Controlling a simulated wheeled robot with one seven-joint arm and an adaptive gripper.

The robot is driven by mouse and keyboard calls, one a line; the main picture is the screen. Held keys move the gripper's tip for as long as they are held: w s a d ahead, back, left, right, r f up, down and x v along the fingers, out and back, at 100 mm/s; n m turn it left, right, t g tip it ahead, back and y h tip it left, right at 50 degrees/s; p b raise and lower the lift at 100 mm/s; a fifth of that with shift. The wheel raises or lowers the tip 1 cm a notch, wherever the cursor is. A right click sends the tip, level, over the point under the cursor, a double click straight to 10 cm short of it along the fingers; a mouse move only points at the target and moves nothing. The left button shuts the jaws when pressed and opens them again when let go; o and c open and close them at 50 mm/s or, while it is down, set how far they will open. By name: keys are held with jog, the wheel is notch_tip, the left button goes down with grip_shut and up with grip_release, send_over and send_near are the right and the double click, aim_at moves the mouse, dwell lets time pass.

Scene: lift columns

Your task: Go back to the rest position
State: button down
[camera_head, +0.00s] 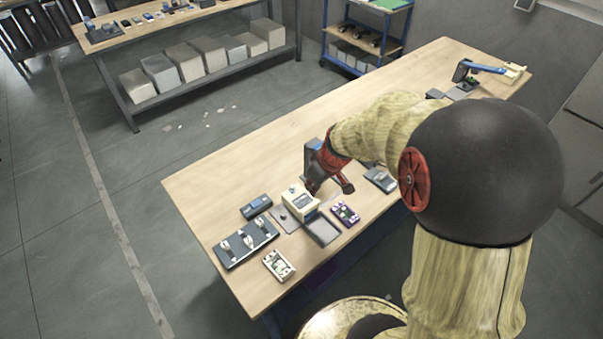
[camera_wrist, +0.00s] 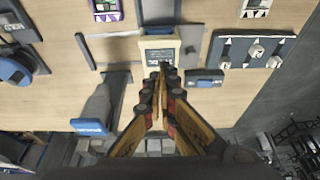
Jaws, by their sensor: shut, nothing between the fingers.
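My gripper (camera_wrist: 160,84) is shut and empty in the wrist view, its fingertips together in front of a cream box with a dark display (camera_wrist: 157,52). In the head view my gripper (camera_head: 330,183) hangs over the workbench, close to the right of the cream box (camera_head: 300,203). I cannot tell whether the fingertips touch the box. A grey stand with a blue top (camera_head: 312,150) rises just behind my gripper in the head view and is partly hidden by it.
The wooden workbench (camera_head: 230,190) bears a dark tray with silver parts (camera_head: 246,243), a purple board (camera_head: 345,214), a white-framed part (camera_head: 278,265), a small dark device (camera_head: 256,207) and a blue-handled tool (camera_head: 484,68). The bench's far left surface is clear. Another bench (camera_head: 150,40) stands behind.

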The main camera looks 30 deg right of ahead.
jog(key=s+a+r+m+t+b, duration=0.1)
jog(key=s+a+r+b, duration=0.1)
jog(key=s+a+r, duration=0.4)
jog(key=s+a+r+m+b, duration=0.1)
jog(key=s+a+r+b, duration=0.1)
jog(key=s+a+r, duration=0.4)
jog(key=s+r, duration=0.4)
jog(key=s, duration=0.1)
jog(key=shift+s+a+r+t+h, duration=0.2)
jog(key=shift+s+a+t+h, duration=0.15)
jog(key=shift+t+h, duration=0.05)
